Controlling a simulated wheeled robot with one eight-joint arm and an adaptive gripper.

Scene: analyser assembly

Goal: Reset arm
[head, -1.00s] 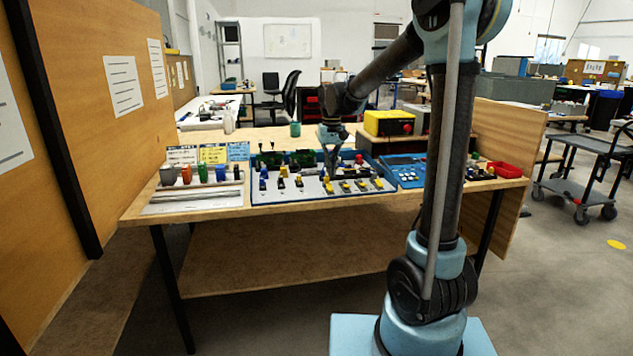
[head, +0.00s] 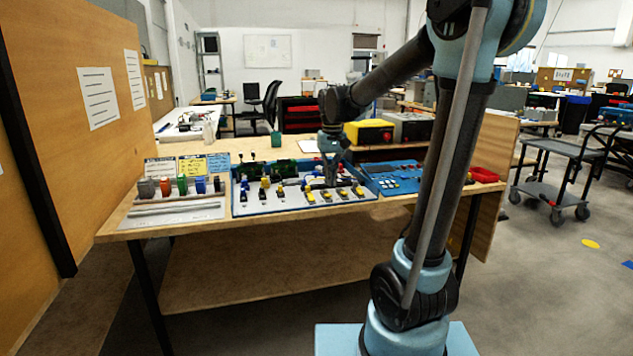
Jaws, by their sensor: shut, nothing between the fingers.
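My gripper (head: 333,172) hangs at the end of my arm over the right half of the blue-edged board (head: 240,208) on the wooden table. It points down and its fingers look shut, with nothing seen between them. The board carries a row of yellow and black parts along its front, with blue and green parts behind. The gripper hides a little of the board's right part, and I cannot tell whether the fingertips touch it.
A rack with grey, orange, green and blue parts (head: 165,187) stands left of the board. A blue tray (head: 392,178) and a red bin (head: 485,175) lie to the right. A yellow box (head: 369,132) stands behind. A wooden panel (head: 95,90) rises at the left, and a cart (head: 565,170) stands at the right.

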